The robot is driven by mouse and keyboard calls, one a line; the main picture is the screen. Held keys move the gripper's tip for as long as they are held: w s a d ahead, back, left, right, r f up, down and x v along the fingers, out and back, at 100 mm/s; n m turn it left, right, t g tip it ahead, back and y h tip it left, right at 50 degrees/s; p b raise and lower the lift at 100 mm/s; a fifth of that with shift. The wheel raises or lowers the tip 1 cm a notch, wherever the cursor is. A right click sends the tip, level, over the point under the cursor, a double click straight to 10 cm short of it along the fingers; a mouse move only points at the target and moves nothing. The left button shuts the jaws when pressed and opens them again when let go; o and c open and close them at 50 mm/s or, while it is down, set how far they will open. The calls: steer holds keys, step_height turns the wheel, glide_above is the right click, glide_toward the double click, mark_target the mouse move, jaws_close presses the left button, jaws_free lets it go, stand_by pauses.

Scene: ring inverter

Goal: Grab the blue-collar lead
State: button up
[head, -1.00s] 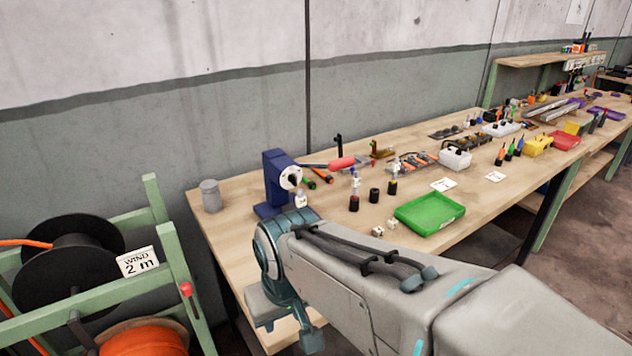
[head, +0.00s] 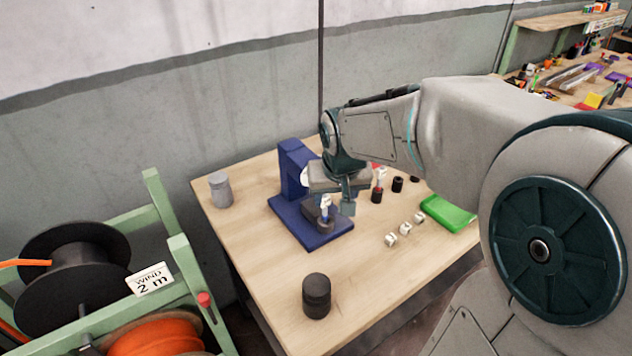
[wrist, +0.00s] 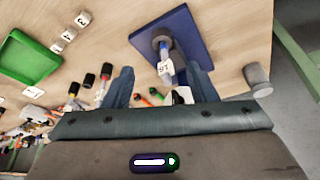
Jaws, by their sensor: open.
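A lead with a white tag (head: 325,203) stands upright on the foot of the blue press (head: 297,171). In the wrist view the tagged lead (wrist: 165,68) shows a bluish band above its tag, and its lower end sits in a dark round holder (wrist: 161,42). My gripper (wrist: 161,72) is open, with one finger on each side of the tagged lead. No contact is visible. In the head view my gripper (head: 335,196) hangs at the press, and its body hides part of the press. Whether the fingers are level with the band I cannot tell.
Small white numbered blocks (head: 405,229) and a green tray (head: 449,213) lie to the right. A black cylinder (head: 316,296) stands near the front edge, a grey canister (head: 220,189) at left.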

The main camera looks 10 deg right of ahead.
mark_target(325, 201)
steer(key=shift+t, duration=0.3)
steer(key=w+f, duration=0.6)
steer(key=w, duration=0.1)
steer(key=shift+f+p, duration=0.4)
steer(key=shift+p+x, duration=0.3)
steer(key=shift+x, duration=2.45)
steer(key=shift+s, duration=0.1)
jaws_close()
steer(key=shift+r, duration=0.15)
